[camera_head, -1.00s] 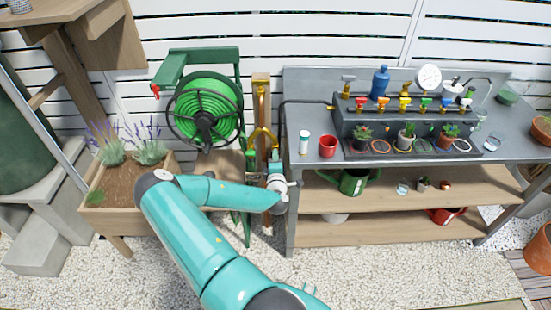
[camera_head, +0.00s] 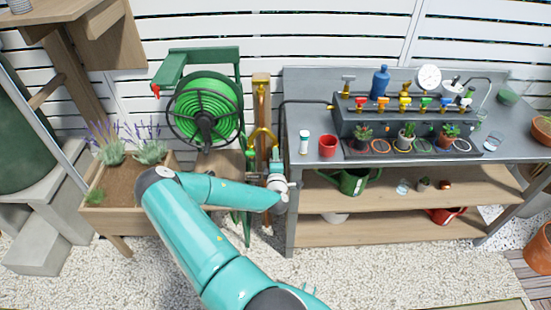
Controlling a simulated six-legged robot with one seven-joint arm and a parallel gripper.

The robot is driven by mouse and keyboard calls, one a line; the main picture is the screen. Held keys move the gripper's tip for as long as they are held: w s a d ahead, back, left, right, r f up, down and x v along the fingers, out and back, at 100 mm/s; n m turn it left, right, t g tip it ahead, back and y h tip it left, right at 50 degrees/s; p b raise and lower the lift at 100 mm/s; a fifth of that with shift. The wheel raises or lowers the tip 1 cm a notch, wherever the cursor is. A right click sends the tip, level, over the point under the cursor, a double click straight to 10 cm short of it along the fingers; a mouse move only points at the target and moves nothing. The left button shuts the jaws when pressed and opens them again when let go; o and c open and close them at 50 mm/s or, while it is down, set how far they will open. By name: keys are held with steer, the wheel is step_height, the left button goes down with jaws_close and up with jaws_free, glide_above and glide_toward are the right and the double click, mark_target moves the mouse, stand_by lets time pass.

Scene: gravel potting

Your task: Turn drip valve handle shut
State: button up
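A dark drip manifold (camera_head: 350,126) stands on the grey bench. Which one is the drip valve, and whether any is open, is too small to tell. My gripper (camera_head: 276,156) is upright at the end of my teal arm, at the bench's left end beside the brass tap fitting (camera_head: 263,137). It is left of the valves and apart from them. Its fingers are too small to read.
A white bottle (camera_head: 304,142) and a red cup (camera_head: 328,146) stand at the bench's front left. Potted succulents (camera_head: 363,133) stand before the valves. A blue bottle (camera_head: 381,81) and a gauge (camera_head: 429,77) stand behind. A green hose reel (camera_head: 206,112) is at left.

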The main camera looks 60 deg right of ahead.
steer(key=v, duration=1.3)
steer(key=shift+s+a, duration=0.2)
steer(key=shift+a, duration=0.15)
